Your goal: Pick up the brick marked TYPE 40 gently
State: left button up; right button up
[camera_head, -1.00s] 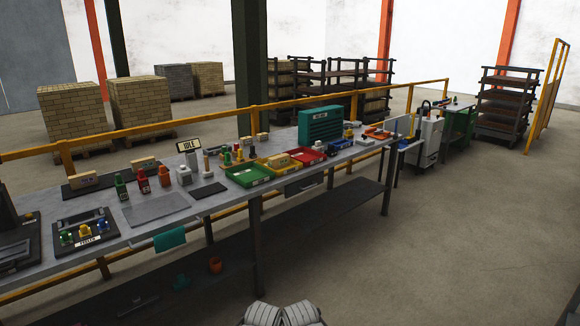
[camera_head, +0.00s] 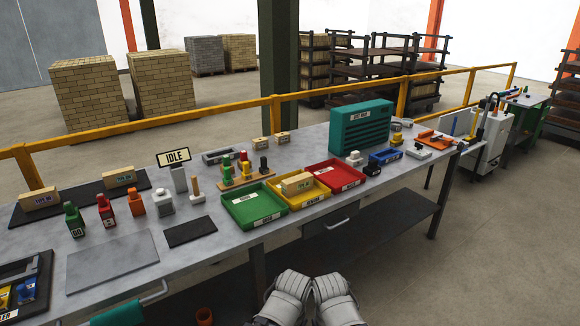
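Two tan bricks with small marks lie on a dark mat at the left of the bench: a left brick (camera_head: 39,200) and a right brick (camera_head: 119,177). Another tan brick (camera_head: 297,183) lies in the yellow tray (camera_head: 307,201). Two small tan blocks, one (camera_head: 261,144) left of the other (camera_head: 282,138), sit near the back edge. The marks are too small for me to tell which is TYPE 40. My white left gripper (camera_head: 289,290) and right gripper (camera_head: 333,291) are close together at the bottom, before the bench and apart from the bricks. Their fingers are not clear.
A green tray (camera_head: 253,206) and a red tray (camera_head: 336,175) flank the yellow tray. An IDLE sign (camera_head: 174,157), stamps and small bottles stand between the trays and the mat. A teal cabinet (camera_head: 362,127) stands behind. A grey plate (camera_head: 112,262) lies near the front edge.

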aim_at(298, 184)
jog(key=i+l+u, duration=0.15)
jog(key=i+u, duration=0.2)
jog(key=i, duration=0.15)
jog(key=i+l+u, duration=0.3)
jog(key=i, duration=0.15)
jog(key=i+l+u, duration=0.35)
jog(key=i+l, duration=0.05)
